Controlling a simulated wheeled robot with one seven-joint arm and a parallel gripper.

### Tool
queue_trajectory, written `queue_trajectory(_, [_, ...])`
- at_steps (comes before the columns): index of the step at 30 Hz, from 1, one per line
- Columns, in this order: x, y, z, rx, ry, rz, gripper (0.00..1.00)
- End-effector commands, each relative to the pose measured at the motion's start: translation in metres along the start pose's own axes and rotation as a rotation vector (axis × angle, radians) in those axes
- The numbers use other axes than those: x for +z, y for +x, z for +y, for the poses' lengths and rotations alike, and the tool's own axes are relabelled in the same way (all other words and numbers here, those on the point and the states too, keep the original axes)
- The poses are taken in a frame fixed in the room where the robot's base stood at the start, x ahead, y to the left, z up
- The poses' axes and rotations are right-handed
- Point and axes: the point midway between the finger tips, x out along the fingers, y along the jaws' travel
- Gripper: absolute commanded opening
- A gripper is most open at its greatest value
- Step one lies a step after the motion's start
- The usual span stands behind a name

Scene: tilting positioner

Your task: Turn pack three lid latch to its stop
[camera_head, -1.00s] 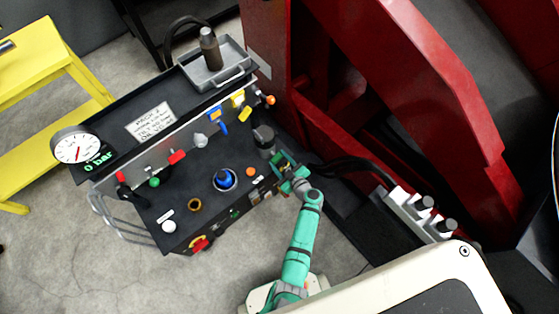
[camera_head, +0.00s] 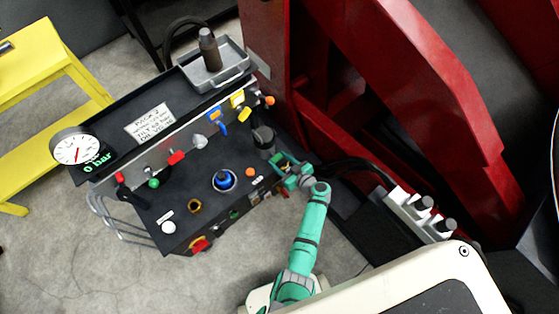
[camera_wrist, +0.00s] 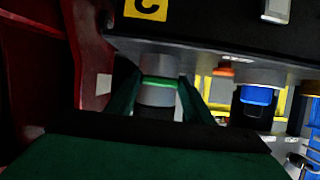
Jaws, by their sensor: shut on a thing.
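My gripper (camera_head: 279,161) is at the right end of the black console. In the wrist view its two green fingers (camera_wrist: 157,98) are shut on a grey cylinder (camera_wrist: 158,68) with a bright green ring, one finger on each side. This seems to be the dark grey upright cylinder (camera_head: 264,140) on the console in the head view. I cannot tell whether this is the pack three lid latch; no latch is clearly marked. A yellow label (camera_wrist: 146,9) with a dark character, partly cut off, shows at the top of the wrist view.
The console (camera_head: 176,224) carries a blue knob (camera_head: 223,179), an orange button (camera_head: 250,172) and a brass ring (camera_head: 195,206). Its gauge (camera_head: 74,147) reads 0 bar. A red steel frame (camera_head: 390,70) and black hoses (camera_head: 355,169) stand right of my gripper.

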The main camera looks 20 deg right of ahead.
Motion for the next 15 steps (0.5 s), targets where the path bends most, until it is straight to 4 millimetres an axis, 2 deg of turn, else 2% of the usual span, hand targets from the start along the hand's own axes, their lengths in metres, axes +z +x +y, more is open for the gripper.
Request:
queue_trajectory(1, [0.0007, -0.0003, -0.0007, -0.001, 0.003, 0.000, 0.24])
queue_trajectory(2, [0.0007, -0.0003, -0.0007, -0.001, 0.003, 0.000, 0.54])
queue_trajectory(3, [0.0007, -0.0003, -0.0007, -0.001, 0.003, 0.000, 0.64])
queue_trajectory(15, [0.0004, -0.0052, -0.0004, 0.001, 0.001, 0.001, 0.66])
